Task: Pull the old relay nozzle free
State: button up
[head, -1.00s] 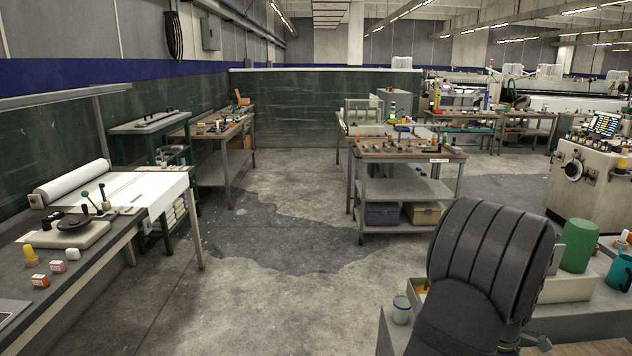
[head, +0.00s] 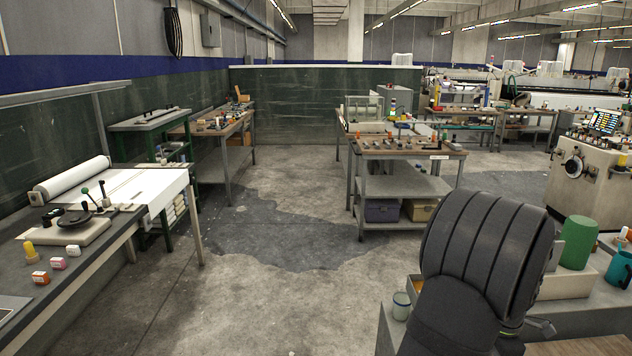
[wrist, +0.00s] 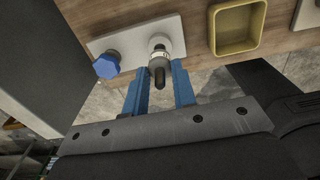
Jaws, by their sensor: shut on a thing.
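In the wrist view, the relay nozzle (wrist: 159,74) is a small part with a dark tip below a pale metal collar. It stands at the light grey plate (wrist: 135,38), near the plate's right end. My gripper (wrist: 159,67) has its two blue fingers on either side of the nozzle and is shut on it. I cannot tell from this angle whether the nozzle is still seated in the plate. A blue lobed knob (wrist: 106,65) sits at the plate's left end. In the head view my black arm hides the gripper and the nozzle.
A yellow tray (wrist: 237,27) lies on the wooden top right of the plate. In the head view, a green cylinder (head: 578,243), a teal mug (head: 620,268) and a small cup (head: 401,305) stand around my arm. Open floor lies to the left.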

jog(key=shift+r, duration=2.85)
